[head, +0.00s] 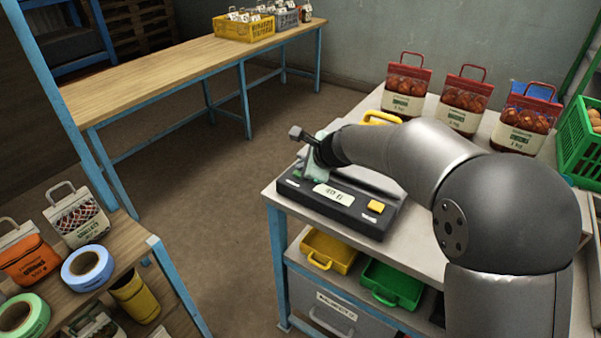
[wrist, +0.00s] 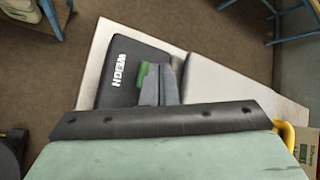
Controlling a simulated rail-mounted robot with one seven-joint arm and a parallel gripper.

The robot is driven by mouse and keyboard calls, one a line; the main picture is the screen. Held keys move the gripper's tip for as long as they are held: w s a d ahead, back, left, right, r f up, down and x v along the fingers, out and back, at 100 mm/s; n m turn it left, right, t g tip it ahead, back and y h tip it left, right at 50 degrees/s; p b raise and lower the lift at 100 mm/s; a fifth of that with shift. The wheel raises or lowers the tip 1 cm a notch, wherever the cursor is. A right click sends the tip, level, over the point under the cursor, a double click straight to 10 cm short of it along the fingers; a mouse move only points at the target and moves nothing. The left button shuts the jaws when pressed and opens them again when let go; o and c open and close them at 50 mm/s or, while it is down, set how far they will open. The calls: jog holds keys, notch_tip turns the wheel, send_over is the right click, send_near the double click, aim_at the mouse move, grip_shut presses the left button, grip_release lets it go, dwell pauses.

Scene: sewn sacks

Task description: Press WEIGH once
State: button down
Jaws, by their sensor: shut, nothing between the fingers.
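The scale (head: 345,211) is a dark box on the grey table, with a pale label and a yellow button (head: 376,207) on its front. In the wrist view, the scale's black panel (wrist: 122,85) carries the white word WEIGH. A green button (wrist: 143,73) shows beside that word, partly hidden by my fingers. My gripper (wrist: 160,75) is shut and empty, its grey fingertips over or just beside the green button. I cannot tell whether they touch it. In the head view, my gripper (head: 303,172) points down at the scale's left end, its fingertips hard to make out.
Three red-topped sacks (head: 463,101) stand at the table's back, near a green crate (head: 580,142). Yellow (head: 329,250) and green (head: 391,284) trays sit on the shelf below. A left bench holds sacks and tape rolls (head: 87,268). A long wooden table (head: 180,75) stands behind.

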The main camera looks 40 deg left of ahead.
jog(key=shift+f+b, duration=0.35)
jog(key=shift+f, duration=0.15)
dwell(0.4)
jog(key=shift+r, duration=0.15)
jog(key=shift+r+p, duration=0.8)
jog(key=shift+p, duration=0.1)
notch_tip(320, 180, up, 5)
jog(key=p, duration=0.5)
dwell(0.6)
